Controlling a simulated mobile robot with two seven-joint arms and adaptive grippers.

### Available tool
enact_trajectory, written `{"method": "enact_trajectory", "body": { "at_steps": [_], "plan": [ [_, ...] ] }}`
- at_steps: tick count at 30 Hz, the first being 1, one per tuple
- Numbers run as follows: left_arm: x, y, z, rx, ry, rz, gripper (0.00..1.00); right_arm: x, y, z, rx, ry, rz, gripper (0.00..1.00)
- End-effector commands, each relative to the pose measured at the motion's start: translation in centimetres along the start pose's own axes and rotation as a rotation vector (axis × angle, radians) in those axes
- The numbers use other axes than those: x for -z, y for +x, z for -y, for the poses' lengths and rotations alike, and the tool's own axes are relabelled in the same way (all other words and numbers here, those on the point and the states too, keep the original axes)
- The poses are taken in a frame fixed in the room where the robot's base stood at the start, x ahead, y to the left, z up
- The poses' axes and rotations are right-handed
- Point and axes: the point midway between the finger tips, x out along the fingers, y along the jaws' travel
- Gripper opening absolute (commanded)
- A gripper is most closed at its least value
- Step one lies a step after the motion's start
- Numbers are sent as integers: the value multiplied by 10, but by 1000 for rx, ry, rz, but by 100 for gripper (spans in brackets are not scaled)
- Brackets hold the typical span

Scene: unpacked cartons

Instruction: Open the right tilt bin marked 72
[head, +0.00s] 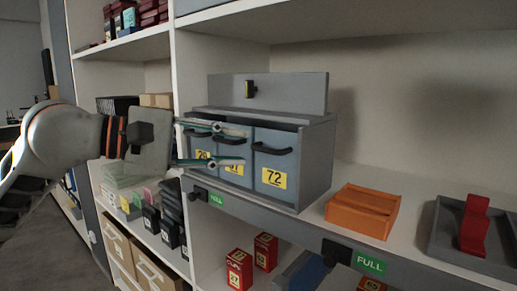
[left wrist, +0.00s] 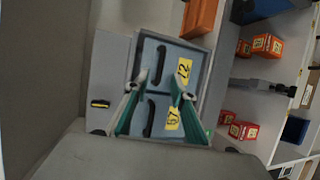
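The right tilt bin marked 72 (head: 277,160) is the right one of a row of three in a grey cabinet. It looks shut, with a dark curved handle (head: 273,149) across its upper front and a yellow label below. In the left wrist view bin 72 (left wrist: 188,55) appears turned on its side, beside the middle bin. My left gripper (head: 243,146) is open and empty, its fingers reaching in from the left before the left and middle bins. In the left wrist view the fingertips (left wrist: 157,82) are spread near the two handles; contact cannot be told. My right gripper is not in view.
The cabinet (head: 317,165) stands on a shelf with a raised back panel. An orange box (head: 362,211) and a grey tray (head: 441,240) holding a red object stand to its right. Red boxes stand below. Shelf space behind the orange box is clear.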

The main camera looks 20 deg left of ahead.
Motion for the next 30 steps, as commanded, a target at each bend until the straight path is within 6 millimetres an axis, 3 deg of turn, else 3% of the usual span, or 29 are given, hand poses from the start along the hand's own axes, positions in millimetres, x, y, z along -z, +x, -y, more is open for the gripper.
{"method": "enact_trajectory", "body": {
  "at_steps": [9,21,24,30],
  "plan": [
    [-1,43,-1,-1,-3,4,25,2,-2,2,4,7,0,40],
    [-1,52,0,0,-3,2,25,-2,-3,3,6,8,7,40],
    [-1,52,0,0,-3,2,2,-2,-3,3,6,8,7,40],
    [0,52,0,0,-3,2,0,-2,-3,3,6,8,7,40]
  ]
}}
